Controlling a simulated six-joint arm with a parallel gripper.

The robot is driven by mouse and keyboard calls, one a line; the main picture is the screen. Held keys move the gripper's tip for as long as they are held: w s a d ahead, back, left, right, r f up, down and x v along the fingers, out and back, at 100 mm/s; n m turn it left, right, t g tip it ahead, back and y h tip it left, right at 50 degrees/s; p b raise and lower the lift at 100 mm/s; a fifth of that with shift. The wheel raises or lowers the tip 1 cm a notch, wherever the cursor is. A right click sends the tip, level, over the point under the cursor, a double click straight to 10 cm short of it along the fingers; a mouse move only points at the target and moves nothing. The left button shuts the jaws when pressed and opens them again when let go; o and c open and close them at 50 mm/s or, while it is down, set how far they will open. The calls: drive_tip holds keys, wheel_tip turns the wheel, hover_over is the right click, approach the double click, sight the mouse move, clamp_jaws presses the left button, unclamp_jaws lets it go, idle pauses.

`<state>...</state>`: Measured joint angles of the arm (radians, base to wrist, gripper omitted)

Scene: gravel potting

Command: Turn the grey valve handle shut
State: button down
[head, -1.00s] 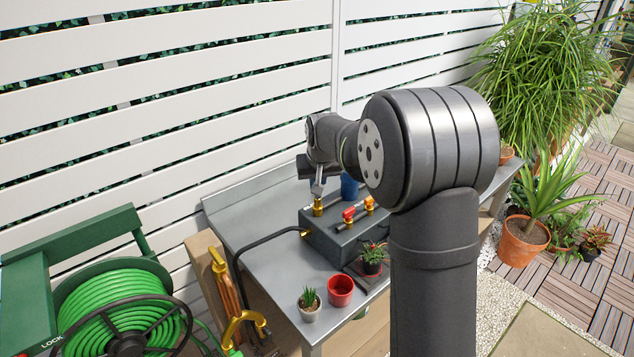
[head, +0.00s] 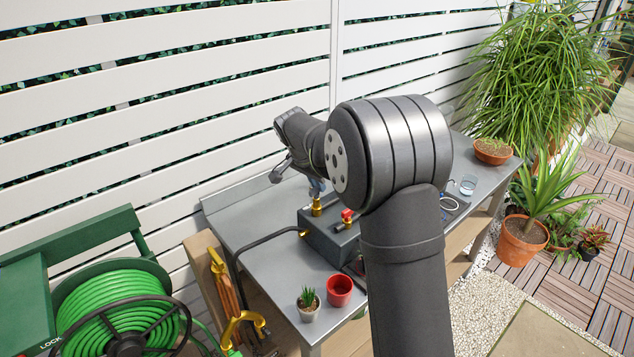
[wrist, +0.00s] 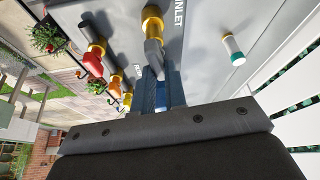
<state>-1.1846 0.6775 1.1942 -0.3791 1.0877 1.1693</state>
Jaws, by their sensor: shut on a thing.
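The grey valve handle (wrist: 153,54) sits on a brass valve (wrist: 152,22) beside the "INLET" lettering in the wrist view. My gripper (wrist: 160,88) is shut on this handle, its blue fingers reaching up to it from below in the picture. In the head view the same brass valve (head: 317,207) stands on the grey block (head: 333,243), with my gripper (head: 317,187) right above it. The handle itself is too small there to make out its angle.
A black hose (head: 262,240) runs from the block across the metal table (head: 235,222). A red pot (head: 339,290) and a small potted succulent (head: 308,300) stand at the front. A white cylinder with a teal end (wrist: 233,50) lies right of the valve. The slatted fence (head: 200,100) is close behind.

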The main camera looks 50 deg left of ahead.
drive_tip(key=shift+m+h, duration=0.4)
drive_tip(key=shift+m, duration=0.4)
drive_tip(key=c, duration=1.5)
unclamp_jaws()
drive_tip(key=shift+o, duration=0.2)
drive_tip(key=shift+r, duration=0.1)
drive_tip(key=v, duration=1.7)
drive_tip(key=shift+r, duration=0.1)
